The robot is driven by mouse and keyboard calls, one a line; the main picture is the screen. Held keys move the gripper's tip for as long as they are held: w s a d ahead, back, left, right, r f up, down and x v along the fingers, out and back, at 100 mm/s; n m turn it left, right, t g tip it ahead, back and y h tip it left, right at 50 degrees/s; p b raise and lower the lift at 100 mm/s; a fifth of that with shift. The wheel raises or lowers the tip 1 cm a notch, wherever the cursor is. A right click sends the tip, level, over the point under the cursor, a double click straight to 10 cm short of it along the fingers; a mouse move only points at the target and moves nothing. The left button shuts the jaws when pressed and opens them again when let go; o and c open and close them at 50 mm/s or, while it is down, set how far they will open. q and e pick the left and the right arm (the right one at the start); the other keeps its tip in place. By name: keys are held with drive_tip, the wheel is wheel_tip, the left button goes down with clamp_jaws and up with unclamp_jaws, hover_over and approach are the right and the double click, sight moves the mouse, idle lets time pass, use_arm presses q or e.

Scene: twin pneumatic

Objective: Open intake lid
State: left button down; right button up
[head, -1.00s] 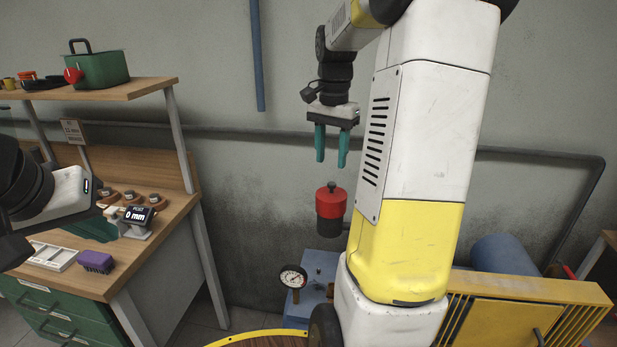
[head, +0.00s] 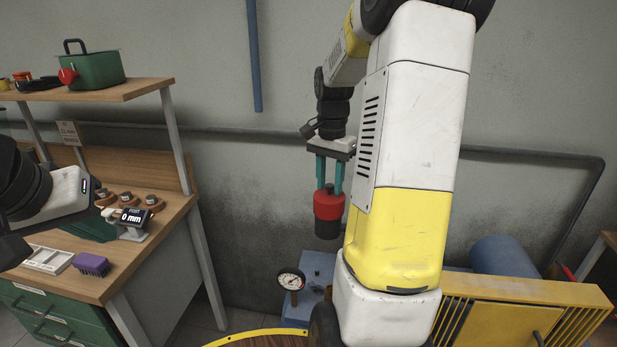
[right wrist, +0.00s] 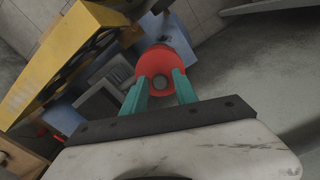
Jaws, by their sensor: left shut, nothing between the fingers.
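The intake lid appears to be the red cap (head: 328,205) on a dark cylinder (head: 327,229) in the head view. The red cap also shows in the right wrist view (right wrist: 162,66), with a grey knob (right wrist: 162,83) at its centre. My right gripper (head: 329,188) points down, its teal fingers at the top of the cap. In the right wrist view its fingers (right wrist: 160,85) stand apart on either side of the knob, with a gap visible. Whether the fingertips touch the cap cannot be told.
A pressure gauge (head: 291,281) stands below the cylinder. A yellow panel (head: 505,320) is at the lower right.

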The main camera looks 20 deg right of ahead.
clamp_jaws()
idle(1.2)
